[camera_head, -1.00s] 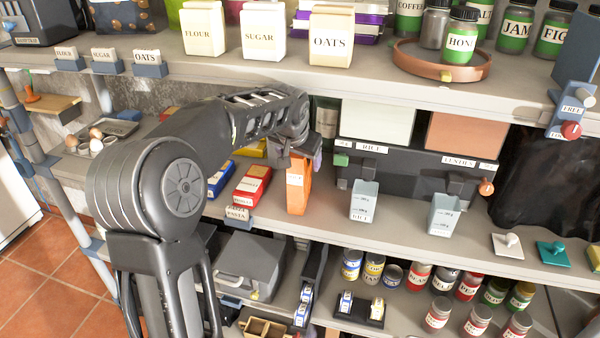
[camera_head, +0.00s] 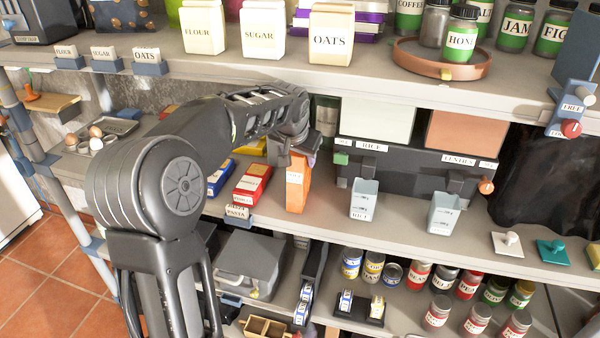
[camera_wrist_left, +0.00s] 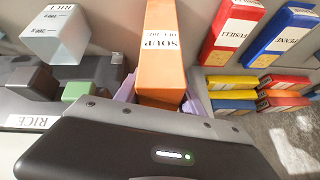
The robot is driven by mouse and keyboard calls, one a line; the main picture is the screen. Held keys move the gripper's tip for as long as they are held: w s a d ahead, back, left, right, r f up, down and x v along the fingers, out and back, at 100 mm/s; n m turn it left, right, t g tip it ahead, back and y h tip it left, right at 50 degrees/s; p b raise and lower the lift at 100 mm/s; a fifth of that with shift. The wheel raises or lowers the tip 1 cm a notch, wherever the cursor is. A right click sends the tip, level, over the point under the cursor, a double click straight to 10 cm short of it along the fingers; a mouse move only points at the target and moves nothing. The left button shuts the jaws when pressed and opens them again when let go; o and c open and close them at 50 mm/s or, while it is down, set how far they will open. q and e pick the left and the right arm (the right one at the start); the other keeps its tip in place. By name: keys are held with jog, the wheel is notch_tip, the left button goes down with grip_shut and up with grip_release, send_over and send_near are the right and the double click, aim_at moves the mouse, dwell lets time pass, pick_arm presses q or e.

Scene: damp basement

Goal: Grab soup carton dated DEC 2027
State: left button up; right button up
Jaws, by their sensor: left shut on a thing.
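An orange soup carton (camera_head: 298,188) stands upright on the middle shelf in the head view. In the left wrist view the carton (camera_wrist_left: 162,60) has a white label reading SOUP, with a smaller date line that I cannot read fully. My left gripper (camera_head: 296,152) comes down on the carton's upper part and is shut on it. In the wrist view, purple finger parts show on both sides of the carton. The carton's far end is hidden by the gripper body. My right gripper is not in view.
A dark RICE and LENTILS dispenser (camera_head: 410,160) stands behind. The upper shelf edge (camera_head: 400,88) overhangs the arm.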

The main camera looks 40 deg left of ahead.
pick_arm(q)
grip_shut()
jog(key=shift+a, duration=0.1)
dwell(0.3)
jog(key=shift+s+r, duration=0.1)
jog(key=shift+r, duration=0.05)
jog(key=s+d+r+b, duration=0.2)
jog(key=s+d+r, duration=0.1)
jog(key=s, duration=0.3)
jog(key=s+d+r+b, duration=0.2)
jog(key=s+d+r, duration=0.1)
jog(key=s+r, duration=0.2)
jog(key=shift+s, duration=0.8)
jog(key=shift+f, duration=0.1)
